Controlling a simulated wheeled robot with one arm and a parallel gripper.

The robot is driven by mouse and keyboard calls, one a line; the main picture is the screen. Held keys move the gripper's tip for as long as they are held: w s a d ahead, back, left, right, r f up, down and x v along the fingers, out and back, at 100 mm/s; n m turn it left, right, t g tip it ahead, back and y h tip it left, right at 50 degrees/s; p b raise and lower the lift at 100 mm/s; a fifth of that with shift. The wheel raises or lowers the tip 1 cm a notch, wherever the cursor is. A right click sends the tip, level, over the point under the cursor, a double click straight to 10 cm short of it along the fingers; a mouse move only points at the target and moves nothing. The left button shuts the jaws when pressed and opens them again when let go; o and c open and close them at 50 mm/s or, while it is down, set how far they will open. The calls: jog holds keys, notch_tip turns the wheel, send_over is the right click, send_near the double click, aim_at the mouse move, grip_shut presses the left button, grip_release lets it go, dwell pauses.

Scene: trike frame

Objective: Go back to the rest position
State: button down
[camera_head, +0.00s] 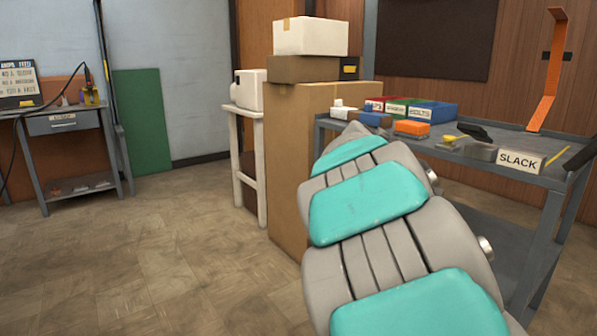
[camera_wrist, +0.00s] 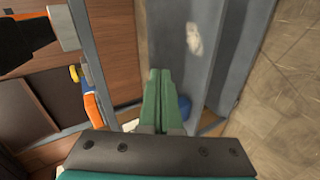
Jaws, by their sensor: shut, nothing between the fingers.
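In the wrist view my gripper (camera_wrist: 157,98) shows as two green fingers lying together, shut with nothing between them. Behind the fingers is a grey metal surface (camera_wrist: 190,60) with a pale patch on it. In the head view my arm, grey with teal pads, reaches away from the lower right toward the grey cart (camera_head: 480,158). The gripper itself is hidden in the head view.
The cart's top holds red, green and blue boxes (camera_head: 433,112), an orange block (camera_head: 412,128) and a "SLACK" sign (camera_head: 520,161). A tall cardboard box (camera_head: 288,150) stands left of my arm. A workbench (camera_head: 62,122) stands at far left. The floor (camera_head: 150,250) at left is clear.

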jog(key=s+a+f+m+g+y+p, duration=0.1)
jog(key=s+f+m+g+y+p, duration=0.2)
jog(key=s, duration=0.8)
jog(key=s+f+m+g+y+p, duration=0.15)
jog(key=s+f, duration=0.35)
jog(key=s, duration=0.5)
jog(key=s+a+f+g+y+p, duration=0.1)
jog(key=s+a+f, duration=0.1)
jog(key=s+a, duration=0.2)
jog(key=s+a+f+m+g+y, duration=0.1)
jog(key=s+a, duration=0.3)
jog(key=s, duration=0.6)
jog(key=s+a+f+m+g+y+p, duration=0.1)
jog(key=s+a+f+g+y, duration=0.2)
jog(key=s, duration=0.5)
jog(key=shift+a+f+p, duration=0.2)
jog(key=shift+a+p, duration=0.1)
jog(key=shift+a, duration=0.35)
